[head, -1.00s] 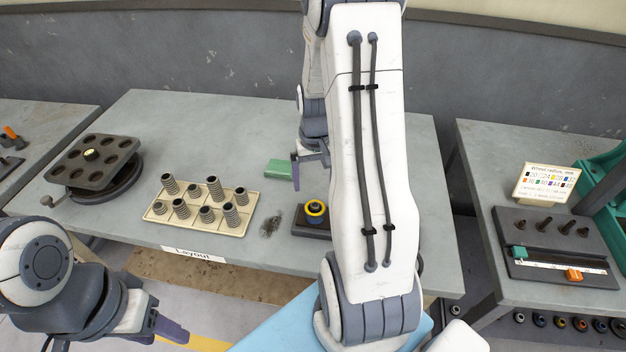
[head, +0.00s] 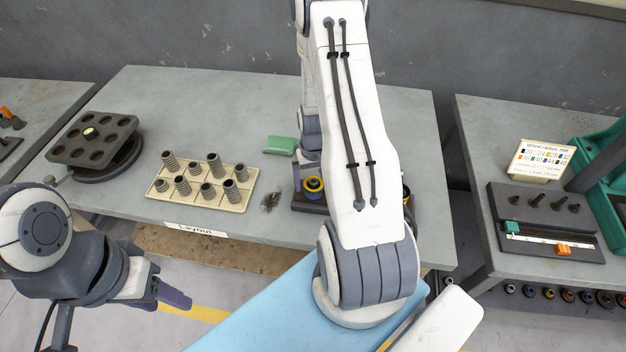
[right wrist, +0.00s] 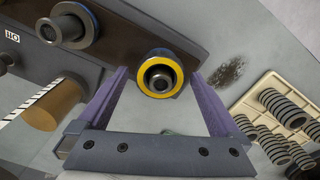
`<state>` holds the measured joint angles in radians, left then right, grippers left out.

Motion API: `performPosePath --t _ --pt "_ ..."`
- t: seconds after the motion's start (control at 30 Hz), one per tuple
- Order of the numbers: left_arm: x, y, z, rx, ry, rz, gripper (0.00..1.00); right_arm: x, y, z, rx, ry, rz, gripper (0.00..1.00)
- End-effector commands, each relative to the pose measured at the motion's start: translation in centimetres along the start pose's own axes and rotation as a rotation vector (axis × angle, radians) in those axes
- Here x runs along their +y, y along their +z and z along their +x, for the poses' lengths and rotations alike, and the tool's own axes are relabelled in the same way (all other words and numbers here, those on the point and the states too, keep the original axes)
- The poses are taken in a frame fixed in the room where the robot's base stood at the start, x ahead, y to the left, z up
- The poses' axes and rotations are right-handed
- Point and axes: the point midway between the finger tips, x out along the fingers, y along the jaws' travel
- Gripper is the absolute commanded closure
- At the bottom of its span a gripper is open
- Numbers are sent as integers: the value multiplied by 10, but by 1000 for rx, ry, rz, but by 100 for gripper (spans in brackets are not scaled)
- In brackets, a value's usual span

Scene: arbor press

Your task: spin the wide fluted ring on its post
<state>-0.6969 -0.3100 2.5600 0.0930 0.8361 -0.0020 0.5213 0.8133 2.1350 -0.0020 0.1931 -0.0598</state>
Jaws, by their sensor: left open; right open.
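A yellow-rimmed ring with a dark centre (head: 314,184) stands on a dark base at the table's front, partly hidden by my right arm. In the right wrist view the ring (right wrist: 147,82) lies between the fingertips of my right gripper (right wrist: 158,73), which is open, one finger on each side; contact is not clear. Fluting is too small to make out, so I cannot tell which ring is the wide fluted one. My left gripper (head: 172,297) is open and empty, off the table's front.
A cream tray (head: 236,203) of ribbed dark posts stands left of the base, with a green block (head: 283,146) behind. A tilted plate with holes (head: 110,128) is at the far left. A brown cylinder (right wrist: 56,104) is left of my right gripper.

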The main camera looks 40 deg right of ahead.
Motion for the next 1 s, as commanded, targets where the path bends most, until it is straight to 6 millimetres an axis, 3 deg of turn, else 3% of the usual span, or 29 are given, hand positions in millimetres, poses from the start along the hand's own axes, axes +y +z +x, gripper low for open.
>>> performPosePath --t 0.1,0.3,0.37,0.53,0.8,1.0 --pt "0 0 0 0 0 0 50 0 0 0 0 0 0 4" --pt "0 0 0 0 0 0 50 0 0 0 0 0 0 80" --pt "0 0 0 0 0 0 50 0 0 0 0 0 0 100" --pt "0 0 0 0 0 0 50 0 0 -1 0 0 -84 100" --pt "0 0 -2 0 0 0 50 0 0 -1 1 0 -498 100" --pt "0 0 -2 0 0 0 50 0 0 -1 1 0 -688 100"
